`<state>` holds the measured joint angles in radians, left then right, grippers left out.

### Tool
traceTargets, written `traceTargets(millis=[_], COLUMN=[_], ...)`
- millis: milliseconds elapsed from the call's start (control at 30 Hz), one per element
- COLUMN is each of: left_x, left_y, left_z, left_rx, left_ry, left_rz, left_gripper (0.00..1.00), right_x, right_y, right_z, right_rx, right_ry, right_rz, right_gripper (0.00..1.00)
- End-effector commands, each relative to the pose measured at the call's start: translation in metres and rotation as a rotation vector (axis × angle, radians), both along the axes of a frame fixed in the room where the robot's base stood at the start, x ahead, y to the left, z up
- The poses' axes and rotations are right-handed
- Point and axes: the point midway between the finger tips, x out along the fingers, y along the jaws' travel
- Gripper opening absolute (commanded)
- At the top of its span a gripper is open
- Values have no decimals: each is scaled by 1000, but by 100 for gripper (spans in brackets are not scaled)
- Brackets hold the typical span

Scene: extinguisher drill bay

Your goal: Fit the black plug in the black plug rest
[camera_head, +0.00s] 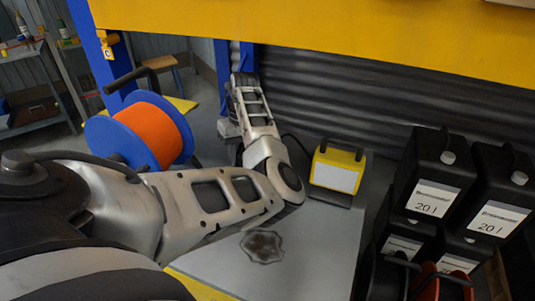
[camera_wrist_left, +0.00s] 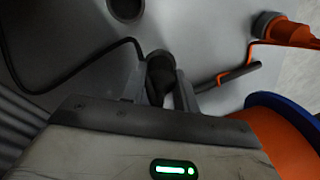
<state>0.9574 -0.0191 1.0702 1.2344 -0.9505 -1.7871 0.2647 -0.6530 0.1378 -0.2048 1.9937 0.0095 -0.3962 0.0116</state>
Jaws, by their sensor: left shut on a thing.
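In the left wrist view my left gripper (camera_wrist_left: 161,82) is shut on the black plug (camera_wrist_left: 160,68), which sits between its two fingers over a grey surface. A black cable (camera_wrist_left: 75,68) curves up from the left edge towards the plug. A dark round thing (camera_wrist_left: 125,8) at the top edge may be the black plug rest, apart from the plug; I cannot tell for sure. In the head view my left arm reaches across the grey table, and the plug and fingertips cannot be made out. My right gripper is not in view.
A blue reel with orange winding (camera_head: 152,133) stands left of my forearm. A yellow lamp (camera_head: 337,168) stands right of it on the grey table (camera_head: 320,235). Black 20 l canisters (camera_head: 437,175) stack at the right. A yellow beam (camera_head: 330,30) crosses the top.

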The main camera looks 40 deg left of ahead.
Motion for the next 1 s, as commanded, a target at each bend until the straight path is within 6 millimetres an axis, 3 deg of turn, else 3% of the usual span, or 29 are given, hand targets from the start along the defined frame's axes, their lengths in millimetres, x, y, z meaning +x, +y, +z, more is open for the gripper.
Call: traceTargets(millis=[100,300,633,1000], left_x=[15,28,29,29], left_y=[-37,-67,-72,-72], left_z=[2,7,-16,-36], left_rx=[-19,-24,-24,-23], left_ry=[-71,-125,-132,-133], left_rz=[76,125,130,130], left_gripper=[0,0,0,0], right_x=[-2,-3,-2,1], right_y=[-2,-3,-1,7], right_z=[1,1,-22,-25], right_rx=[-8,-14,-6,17], right_ry=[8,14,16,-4], right_rz=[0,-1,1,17], right_gripper=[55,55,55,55])
